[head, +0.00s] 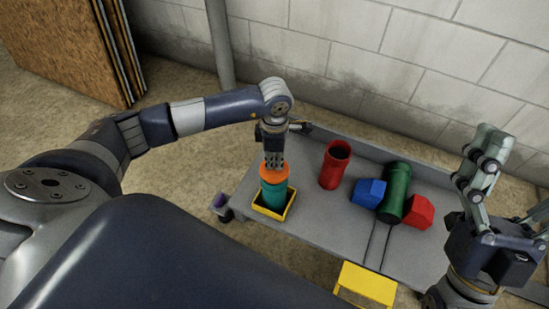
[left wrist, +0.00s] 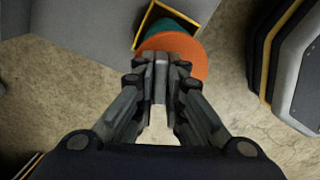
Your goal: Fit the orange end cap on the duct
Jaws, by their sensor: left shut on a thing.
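The orange end cap (head: 266,174) is at the top end of the upright teal duct (head: 273,196), which stands in a yellow-edged square tray (head: 274,215). My left gripper (head: 274,164) comes down from above and is shut on the cap. In the left wrist view the cap (left wrist: 192,55) lies at the fingertips (left wrist: 160,62), with part of the teal duct (left wrist: 172,26) showing past its edge. I cannot tell whether the cap is seated or just above the rim. My right gripper (head: 512,175) stands at the right, fingers up and apart, empty, partly out of frame.
On the grey bench (head: 315,215) stand a red open tube (head: 334,167), a blue block (head: 367,193), a green cylinder (head: 397,192) and a red block (head: 419,212). A yellow step-like piece (head: 368,283) is at the front edge. A block wall (head: 400,75) is behind.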

